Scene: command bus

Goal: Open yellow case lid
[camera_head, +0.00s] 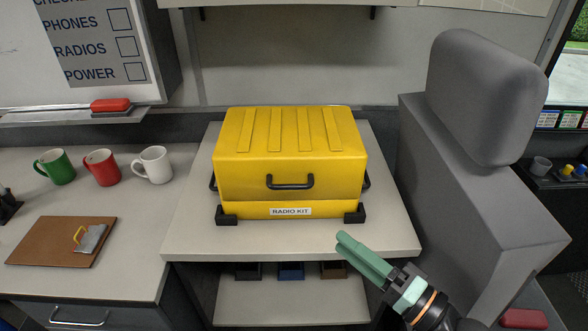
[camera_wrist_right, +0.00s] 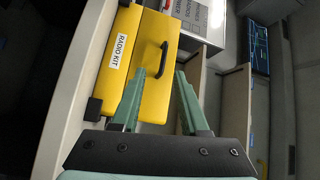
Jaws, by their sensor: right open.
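The yellow case (camera_head: 290,160) stands closed on a pale counter (camera_head: 190,230), its front labelled "RADIO KIT". Its ribbed lid (camera_head: 240,170) has a black handle (camera_head: 290,182) on the front face. My right gripper (camera_head: 345,240) is in front of the case, below and to the right of the handle, and apart from it. In the right wrist view the gripper (camera_wrist_right: 157,80) is open and empty, with the yellow case (camera_wrist_right: 143,95) beyond the fingers and the handle (camera_wrist_right: 161,58) just past the fingertips. My left gripper is not in view.
A grey seat (camera_head: 480,110) stands close on the right. Green, red and white mugs (camera_head: 101,167) and a brown clipboard (camera_head: 62,241) lie to the left. Black brackets (camera_head: 227,215) sit at the case's front corners. A shelf (camera_head: 290,300) with bins is below the counter.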

